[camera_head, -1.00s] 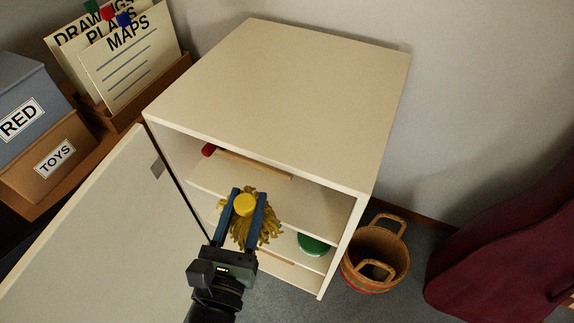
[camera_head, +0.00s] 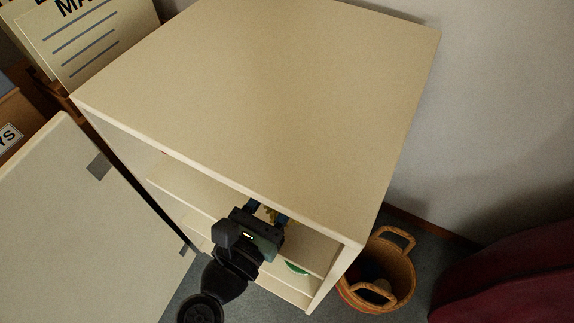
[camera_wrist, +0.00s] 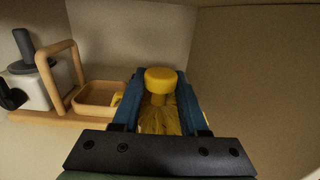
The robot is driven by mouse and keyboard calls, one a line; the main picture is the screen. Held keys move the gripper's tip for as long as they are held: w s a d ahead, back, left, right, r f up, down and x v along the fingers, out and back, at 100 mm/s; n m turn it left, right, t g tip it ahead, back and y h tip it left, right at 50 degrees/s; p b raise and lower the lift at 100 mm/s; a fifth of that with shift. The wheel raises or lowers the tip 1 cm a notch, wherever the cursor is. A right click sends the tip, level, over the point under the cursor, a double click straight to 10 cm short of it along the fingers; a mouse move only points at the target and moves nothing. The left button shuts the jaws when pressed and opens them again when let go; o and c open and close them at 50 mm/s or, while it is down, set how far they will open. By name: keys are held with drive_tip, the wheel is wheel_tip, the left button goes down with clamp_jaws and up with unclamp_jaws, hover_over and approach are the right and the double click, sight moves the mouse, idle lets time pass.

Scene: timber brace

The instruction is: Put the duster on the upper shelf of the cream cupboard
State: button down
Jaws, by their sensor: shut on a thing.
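The duster is yellow, with a round knob and stringy strands. It shows between my fingers in the wrist view (camera_wrist: 165,80), and a little of it shows in the head view (camera_head: 271,215). My gripper (camera_head: 268,211) is shut on it, with a blue finger on each side of the knob. The cream cupboard (camera_head: 260,95) stands open. My gripper reaches into its front, above the upper shelf (camera_head: 185,192), under the top panel. The top's front edge hides part of the inside. I cannot tell whether the strands touch the shelf.
A wooden tray with a hoop handle (camera_wrist: 98,93) and a pale block with a grey knob (camera_wrist: 35,85) stand inside, left of the duster. A green item (camera_head: 296,268) is lower down. The open door (camera_head: 80,210) is at left; a basket (camera_head: 350,290) stands right.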

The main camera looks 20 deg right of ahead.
wheel_tip(320, 180, down, 9)
drive_tip(key=b, duration=0.4)
drive_tip(key=shift+s+a+r, duration=0.1)
drive_tip(key=shift+r, duration=0.05)
drive_tip(key=shift+c, duration=2.2)
unclamp_jaws()
drive_tip(key=shift+f, duration=0.2)
drive_tip(key=shift+r, duration=0.15)
drive_tip(key=shift+s+a, duration=0.15)
drive_tip(key=shift+a, duration=0.05)
drive_tip(key=p+v, duration=0.2)
drive_tip(key=v, duration=0.9)
drive_tip(key=shift+s+a, duration=0.2)
